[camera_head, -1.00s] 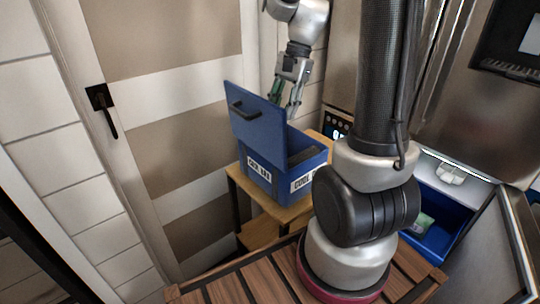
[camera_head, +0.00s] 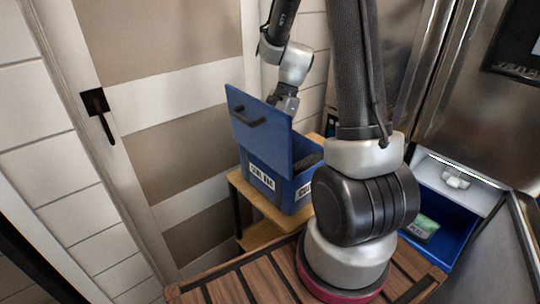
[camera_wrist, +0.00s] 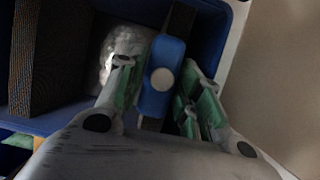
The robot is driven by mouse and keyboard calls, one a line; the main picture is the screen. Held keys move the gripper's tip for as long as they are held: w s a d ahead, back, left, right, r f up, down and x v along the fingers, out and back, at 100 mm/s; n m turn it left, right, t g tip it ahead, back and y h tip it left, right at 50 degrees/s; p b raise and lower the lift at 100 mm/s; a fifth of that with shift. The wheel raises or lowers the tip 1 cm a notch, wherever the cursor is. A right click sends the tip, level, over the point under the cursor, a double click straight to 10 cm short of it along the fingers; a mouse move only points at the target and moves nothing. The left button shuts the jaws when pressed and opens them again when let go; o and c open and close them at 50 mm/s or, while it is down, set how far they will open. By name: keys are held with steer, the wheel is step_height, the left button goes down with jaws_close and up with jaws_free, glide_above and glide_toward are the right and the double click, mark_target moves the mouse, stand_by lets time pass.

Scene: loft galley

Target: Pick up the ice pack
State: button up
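A blue block with a round white spot (camera_wrist: 155,95), which looks like the ice pack, stands between my fingers in the wrist view. My gripper (camera_wrist: 160,78) is open, with one green-padded finger on each side and gaps still visible beside the block. In the head view my gripper (camera_head: 285,100) reaches down behind the raised lid of the blue cool box (camera_head: 270,178). The lid hides my fingertips and the block there.
A dark ribbed panel (camera_wrist: 50,55) and a crumpled, shiny pale item (camera_wrist: 122,42) are in the box. The box stands on a wooden stand (camera_head: 262,207). At right, an open blue freezer drawer (camera_head: 450,215) holds a green pack (camera_head: 422,228).

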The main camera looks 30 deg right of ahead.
jaws_close()
steer(key=shift+r, duration=0.1)
